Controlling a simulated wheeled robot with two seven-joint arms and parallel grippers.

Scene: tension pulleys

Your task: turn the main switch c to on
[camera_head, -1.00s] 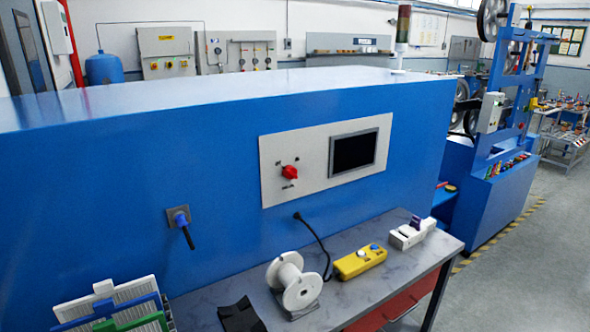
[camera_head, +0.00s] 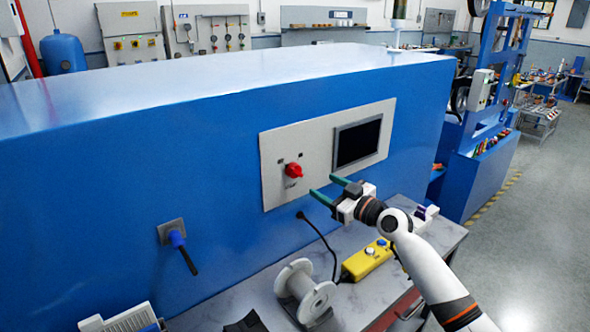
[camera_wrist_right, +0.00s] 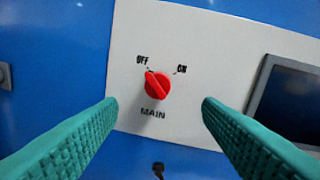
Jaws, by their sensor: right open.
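The main switch (camera_head: 293,170) is a red rotary knob on a pale panel (camera_head: 315,134) on the front of the blue cabinet. In the right wrist view the knob (camera_wrist_right: 157,86) sits under the labels OFF and ON, above the word MAIN, with its ridge tilted up-left toward OFF. My right gripper (camera_head: 327,189) is open and empty, its green fingers pointing at the panel just right of and below the knob in the head view. In the right wrist view the knob lies between the fingers (camera_wrist_right: 160,108), beyond their tips and apart from them. My left gripper is not in view.
A dark screen (camera_head: 357,143) is set in the panel right of the knob. Below stands a bench with a white spool (camera_head: 305,292) and a yellow control box (camera_head: 366,262).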

